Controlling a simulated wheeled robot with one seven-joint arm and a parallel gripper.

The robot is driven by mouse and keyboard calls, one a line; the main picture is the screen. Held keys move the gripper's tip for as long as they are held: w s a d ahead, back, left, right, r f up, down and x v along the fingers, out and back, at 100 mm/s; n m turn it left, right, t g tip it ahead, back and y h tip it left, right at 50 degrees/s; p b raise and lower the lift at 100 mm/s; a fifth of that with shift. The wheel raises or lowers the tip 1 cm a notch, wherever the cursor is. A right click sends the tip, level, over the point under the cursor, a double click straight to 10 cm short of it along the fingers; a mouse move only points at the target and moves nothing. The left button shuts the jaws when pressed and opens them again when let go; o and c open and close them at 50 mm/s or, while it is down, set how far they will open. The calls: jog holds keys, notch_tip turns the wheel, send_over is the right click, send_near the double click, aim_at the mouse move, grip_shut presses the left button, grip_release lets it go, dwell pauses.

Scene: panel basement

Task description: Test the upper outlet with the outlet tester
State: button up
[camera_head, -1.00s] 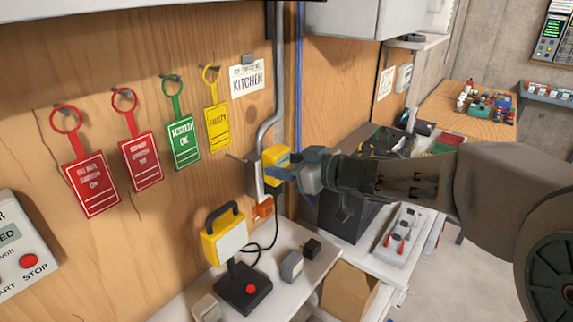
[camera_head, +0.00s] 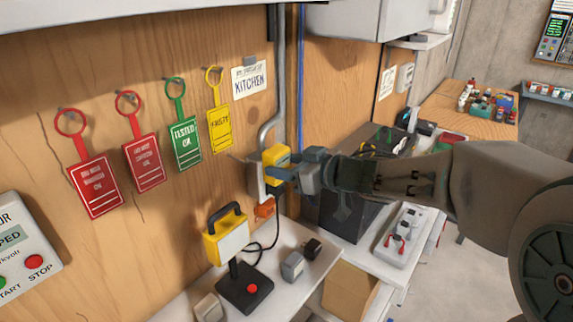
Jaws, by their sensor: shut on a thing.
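The yellow outlet tester (camera_head: 275,153) is at the outlet box on the wooden wall, and my gripper (camera_head: 282,172) is shut on it from the right. The outlet box (camera_head: 258,182) is grey and sits at the foot of the metal conduit. The tester covers the upper part of the box, so the upper outlet is hidden. I cannot tell whether the prongs are fully in. A dark plug or socket part shows lower on the box, mostly behind my gripper. The tester's indicator lights cannot be seen.
A yellow work lamp (camera_head: 226,236) on a black base with a red button stands on the white shelf (camera_head: 185,307) below. Grey and black adapters (camera_head: 292,266) lie beside it. Two red, one green and one yellow tag (camera_head: 219,130) hang on the wall. A dark box (camera_head: 345,211) stands to the right.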

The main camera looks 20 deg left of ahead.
jog(key=shift+a, duration=0.15)
dwell(0.8)
jog(key=o, duration=1.2)
jog(key=b+v, duration=0.1)
jog(key=v, duration=1.3)
jog(key=w+d+r+m+t+h, duration=0.2)
jog(key=w+d+m+t+h, duration=0.4)
jog(key=d+t, duration=0.25)
jog(key=s+d+f+m+h+b, duration=0.15)
jog(key=d+f+m+h, duration=0.25)
jog(key=d+h, duration=0.4)
jog(key=s+d+f+m+g+h, duration=0.2)
jog(key=s+d+f+m+g, duration=0.1)
jog(key=s+d+f+g, duration=0.3)
jog(key=s+a+f+g, duration=0.1)
jog(key=s+f, duration=0.1)
jog(key=s, duration=0.2)
jog(key=s+a+f+g+y, duration=0.1)
jog(key=s+f+g, duration=0.1)
jog(key=s+f, duration=0.1)
jog(key=s+a+f+g+y+b, duration=0.1)
jog(key=s+a+f, duration=0.1)
jog(key=s, duration=0.4)
jog(key=shift+a+f+g, duration=0.1)
jog(key=shift+f+g, duration=0.25)
jog(key=shift+f, duration=0.15)
